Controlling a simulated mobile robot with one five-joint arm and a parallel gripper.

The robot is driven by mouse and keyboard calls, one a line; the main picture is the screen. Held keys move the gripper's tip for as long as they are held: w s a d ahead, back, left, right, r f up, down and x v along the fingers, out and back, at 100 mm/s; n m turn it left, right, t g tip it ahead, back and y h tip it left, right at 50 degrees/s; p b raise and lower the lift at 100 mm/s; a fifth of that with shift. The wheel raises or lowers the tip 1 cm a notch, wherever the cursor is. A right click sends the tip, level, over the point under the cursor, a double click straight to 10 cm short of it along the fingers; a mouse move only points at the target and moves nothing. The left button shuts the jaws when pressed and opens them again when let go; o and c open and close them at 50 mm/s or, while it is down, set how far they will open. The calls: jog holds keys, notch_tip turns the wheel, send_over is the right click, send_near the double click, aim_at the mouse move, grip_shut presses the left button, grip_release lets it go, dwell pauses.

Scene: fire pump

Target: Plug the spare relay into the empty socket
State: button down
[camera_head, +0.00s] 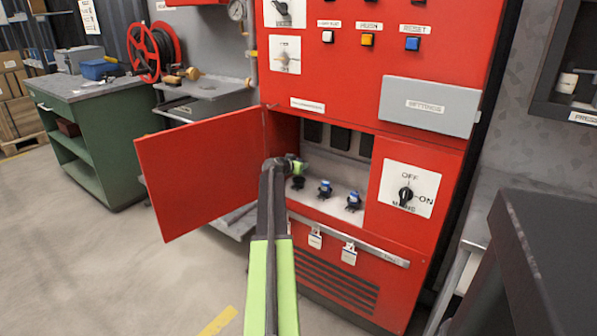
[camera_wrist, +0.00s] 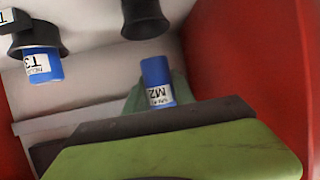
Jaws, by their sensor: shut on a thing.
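My gripper (camera_head: 296,166) is inside the open red cabinet, just above the leftmost black socket (camera_head: 298,183). It is shut on a blue relay (camera_wrist: 157,80) with a white label that seems to read M2. In the wrist view, an empty black socket (camera_wrist: 145,18) lies beyond the relay's free end, with a gap between them. Another blue relay (camera_wrist: 41,64), labelled T3, sits in its socket at the left of that view. In the head view, two seated blue relays (camera_head: 325,187) (camera_head: 354,199) stand to the right of the leftmost socket.
The open red door (camera_head: 205,170) stands left of my arm. The red panel with the MAINS switch (camera_head: 406,194) borders the opening on the right. A grey SETTINGS cover (camera_head: 430,106) is above. Tags hang from a rail (camera_head: 380,253) below.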

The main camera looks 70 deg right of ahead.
jog(key=shift+f+b, duration=1.3)
jog(key=shift+f, duration=0.1)
jog(key=shift+f+b, duration=0.75)
jog(key=shift+b, duration=0.15)
jog(key=shift+f, duration=0.1)
jog(key=shift+f+b, duration=0.45)
jog(key=shift+b, duration=0.05)
jog(key=shift+a, duration=0.1)
dwell(0.3)
